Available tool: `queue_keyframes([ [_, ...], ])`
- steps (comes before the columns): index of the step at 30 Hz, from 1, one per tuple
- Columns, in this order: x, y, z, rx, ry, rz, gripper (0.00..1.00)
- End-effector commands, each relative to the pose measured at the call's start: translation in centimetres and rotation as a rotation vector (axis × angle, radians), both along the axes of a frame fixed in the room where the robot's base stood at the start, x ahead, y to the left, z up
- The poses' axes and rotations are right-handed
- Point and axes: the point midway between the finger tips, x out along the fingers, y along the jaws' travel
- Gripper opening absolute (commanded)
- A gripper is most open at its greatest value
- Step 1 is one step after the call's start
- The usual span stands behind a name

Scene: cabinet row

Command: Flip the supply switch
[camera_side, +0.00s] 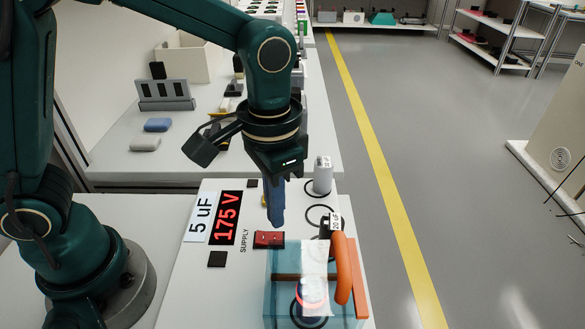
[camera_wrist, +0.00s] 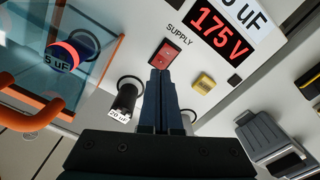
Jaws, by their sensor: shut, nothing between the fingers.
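The red supply switch (camera_side: 269,239) sits on the white panel beside the printed word SUPPLY, and it also shows in the wrist view (camera_wrist: 165,55). It is a red rocker in a dark frame. My gripper (camera_side: 275,222) is shut and empty, its blue fingers pointing down just behind the switch in the side view. In the wrist view the fingertips (camera_wrist: 162,74) are at the near edge of the switch. I cannot tell whether they touch it. A display (camera_side: 227,218) reads 175 V, next to a 5 uF label (camera_side: 200,219).
A clear blue box (camera_side: 284,262) with an orange handle (camera_side: 343,268) stands close by, holding a cylinder marked 5 uF (camera_wrist: 62,57). A dark 20 uF cylinder (camera_wrist: 125,98), a yellow block (camera_wrist: 204,81) and a white cylinder (camera_side: 322,175) are near my gripper.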

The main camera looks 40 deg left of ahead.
Motion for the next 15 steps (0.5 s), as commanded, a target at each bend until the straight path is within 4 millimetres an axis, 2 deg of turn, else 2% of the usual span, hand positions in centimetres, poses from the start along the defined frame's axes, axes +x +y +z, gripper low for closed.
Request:
queue_keyframes([
  [9,0.0,0.0,2.5,-0.001,-0.002,0.000,0.00],
  [15,0.0,0.0,3.5,0.000,-0.001,0.000,0.00],
])
